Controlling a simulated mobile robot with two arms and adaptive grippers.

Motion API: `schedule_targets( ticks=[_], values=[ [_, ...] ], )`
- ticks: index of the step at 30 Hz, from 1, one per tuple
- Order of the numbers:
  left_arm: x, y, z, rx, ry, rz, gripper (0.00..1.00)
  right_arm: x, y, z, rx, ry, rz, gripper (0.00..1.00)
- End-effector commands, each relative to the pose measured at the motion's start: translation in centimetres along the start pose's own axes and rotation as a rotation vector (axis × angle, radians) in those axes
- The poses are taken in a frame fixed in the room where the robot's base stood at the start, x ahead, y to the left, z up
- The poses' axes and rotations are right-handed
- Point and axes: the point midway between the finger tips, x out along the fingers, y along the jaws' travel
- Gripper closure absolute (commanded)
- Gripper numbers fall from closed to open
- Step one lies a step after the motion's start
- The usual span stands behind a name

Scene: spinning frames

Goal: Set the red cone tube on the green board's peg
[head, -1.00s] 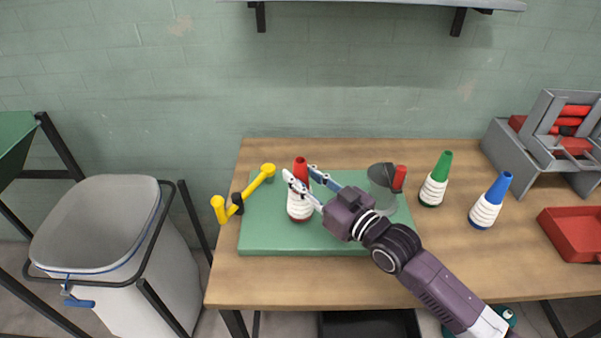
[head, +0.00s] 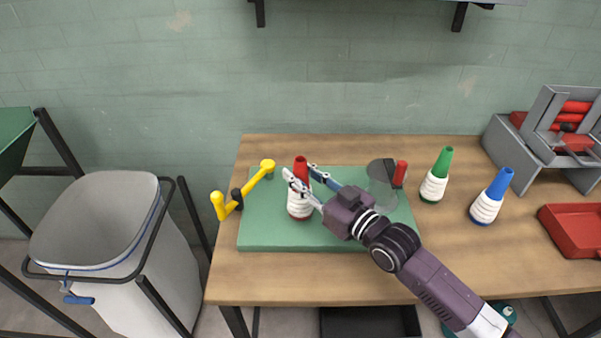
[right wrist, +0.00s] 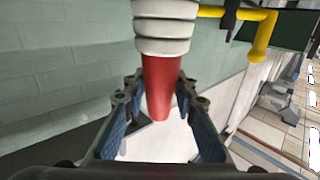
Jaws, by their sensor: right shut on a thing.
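The red cone tube (head: 300,207) is upright, with a red top and white thread wound around it. It stands at or just above the left half of the green board (head: 265,232); I cannot tell whether its base touches. My right gripper (head: 301,173) reaches in from the lower right and is shut on the cone's red upper part. In the right wrist view the red tip (right wrist: 160,85) lies between the gripper's blue-padded fingers (right wrist: 160,104). The board's peg is not visible. My left gripper is out of view.
A yellow bent arm (head: 243,190) sits at the board's left edge. A grey disc (head: 381,173) and a red post (head: 400,173) are on its right part. A green cone (head: 435,178), a blue cone (head: 489,198) and a red tray (head: 572,230) stand farther right.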

Motion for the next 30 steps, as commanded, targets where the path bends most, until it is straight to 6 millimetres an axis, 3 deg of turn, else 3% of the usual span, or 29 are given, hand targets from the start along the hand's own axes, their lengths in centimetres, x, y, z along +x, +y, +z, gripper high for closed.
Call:
schedule_targets(
  ticks=[5,6,11,22,26,30],
  values=[
    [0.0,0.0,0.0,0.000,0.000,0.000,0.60,0.0,0.0,0.0,0.000,0.000,0.000,0.97],
    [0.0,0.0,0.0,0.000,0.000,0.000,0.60,0.0,0.0,0.0,0.000,0.000,0.000,0.72],
    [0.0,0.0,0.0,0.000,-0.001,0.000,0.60,0.0,0.0,0.0,0.000,0.000,0.000,0.55],
    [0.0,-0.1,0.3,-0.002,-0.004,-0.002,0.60,-0.5,0.0,0.1,0.000,-0.001,0.000,0.54],
    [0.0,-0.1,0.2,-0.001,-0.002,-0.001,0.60,-2.4,0.0,0.2,-0.001,-0.003,0.001,0.54],
    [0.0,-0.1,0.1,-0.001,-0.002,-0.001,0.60,-5.5,0.0,0.3,-0.001,-0.006,0.001,0.54]
  ],
)
